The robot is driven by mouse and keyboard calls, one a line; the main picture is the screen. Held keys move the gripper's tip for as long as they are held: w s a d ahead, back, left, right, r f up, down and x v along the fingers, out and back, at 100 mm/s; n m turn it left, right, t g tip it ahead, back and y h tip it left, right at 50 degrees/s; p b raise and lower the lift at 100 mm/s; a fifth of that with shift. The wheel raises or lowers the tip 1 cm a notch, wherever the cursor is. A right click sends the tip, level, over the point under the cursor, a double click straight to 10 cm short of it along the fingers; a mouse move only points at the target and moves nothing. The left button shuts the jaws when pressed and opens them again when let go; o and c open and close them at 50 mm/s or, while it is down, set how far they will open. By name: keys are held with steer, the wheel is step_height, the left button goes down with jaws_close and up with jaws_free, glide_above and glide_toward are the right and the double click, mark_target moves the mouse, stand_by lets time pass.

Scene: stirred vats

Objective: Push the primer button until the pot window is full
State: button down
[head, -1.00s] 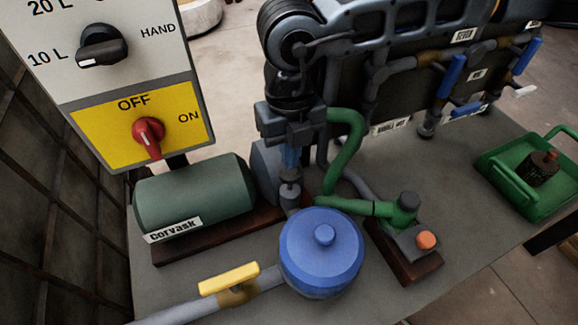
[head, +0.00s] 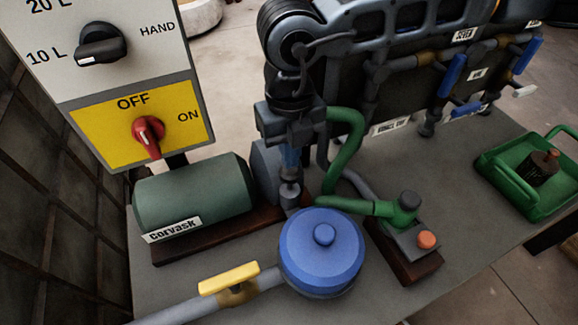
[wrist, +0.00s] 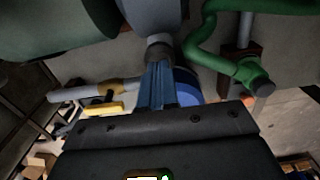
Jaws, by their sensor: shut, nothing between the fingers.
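A round orange button (head: 426,240) sits on a small grey block at the right, beside a green fitting with a dark cap (head: 409,200). It looks like the primer button. A blue pot (head: 318,262) with a knobbed lid stands at the front middle; it also shows partly behind my fingers in the wrist view (wrist: 187,84). No pot window can be made out in either view. My gripper (head: 290,168) points down with its blue fingers shut and empty, above or in front of a grey pipe fitting, left of the button. The fingers also show in the wrist view (wrist: 159,64).
A dark green motor (head: 195,192) lies at the left below a panel with a red switch (head: 149,130). A green hose (head: 345,150) rises between my gripper and the button. A yellow-handled valve (head: 229,278) is at the front. A green tray (head: 495,175) stands at right.

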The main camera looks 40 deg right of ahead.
steer(key=shift+f+b, duration=1.95)
steer(key=shift+f, duration=0.1)
steer(key=shift+r, duration=0.2)
steer(key=shift+r+p, duration=0.6)
steer(key=shift+r, duration=1.1)
steer(key=shift+f, duration=0.15)
steer(key=shift+f+b, duration=1.8)
steer(key=shift+b, duration=0.25)
steer(key=shift+r+p, duration=0.6)
steer(key=shift+r, duration=1.35)
